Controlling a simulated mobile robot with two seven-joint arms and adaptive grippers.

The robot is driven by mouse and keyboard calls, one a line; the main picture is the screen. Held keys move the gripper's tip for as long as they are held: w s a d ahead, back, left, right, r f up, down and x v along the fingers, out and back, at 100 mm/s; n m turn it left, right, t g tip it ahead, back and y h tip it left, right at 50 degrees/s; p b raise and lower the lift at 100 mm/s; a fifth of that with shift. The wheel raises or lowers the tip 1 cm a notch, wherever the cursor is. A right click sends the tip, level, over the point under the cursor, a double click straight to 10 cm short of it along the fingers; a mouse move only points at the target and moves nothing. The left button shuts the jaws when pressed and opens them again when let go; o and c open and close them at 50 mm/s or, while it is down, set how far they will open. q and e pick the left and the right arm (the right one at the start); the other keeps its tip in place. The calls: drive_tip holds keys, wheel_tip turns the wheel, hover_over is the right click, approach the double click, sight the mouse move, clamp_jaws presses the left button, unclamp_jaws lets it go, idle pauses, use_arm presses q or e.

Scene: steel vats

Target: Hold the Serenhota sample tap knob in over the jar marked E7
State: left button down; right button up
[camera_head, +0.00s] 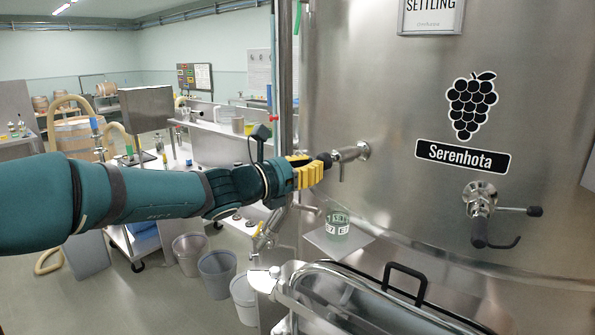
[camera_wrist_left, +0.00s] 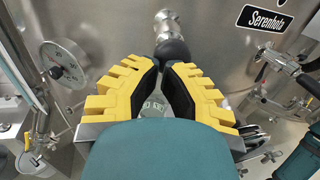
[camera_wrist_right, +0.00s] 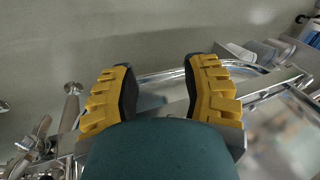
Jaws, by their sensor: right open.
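The Serenhota sample tap (camera_head: 350,153) sticks out of the vat wall, left of the Serenhota label (camera_head: 463,156). Its black knob (camera_head: 326,159) points left. My left gripper (camera_head: 318,170) is at the knob; in the left wrist view its fingertips lie close together at the near end of the knob (camera_wrist_left: 173,50). Whether they pinch it or only touch it is unclear. A glass jar (camera_head: 337,222) with white markings, too small to read surely, stands on a small plate (camera_head: 325,246) below the tap. No stream of liquid is visible. My right gripper (camera_wrist_right: 158,75) is open and empty.
A second valve (camera_head: 480,208) with handles is on the vat at the right. A glass-topped steel trough with a black handle (camera_head: 405,280) stands in front. Several bins (camera_head: 218,272) are on the floor at left. A pipe fitting (camera_head: 275,225) lies left of the jar.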

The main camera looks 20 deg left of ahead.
idle(0.3)
use_arm(q)
drive_tip(key=shift+b+x, duration=0.45)
drive_tip(key=shift+x, duration=0.6)
drive_tip(key=shift+r, duration=0.1)
drive_tip(key=shift+d+r, duration=0.1)
drive_tip(key=shift+r, duration=0.05)
idle(1.0)
drive_tip(key=shift+s, duration=0.1)
idle(2.4)
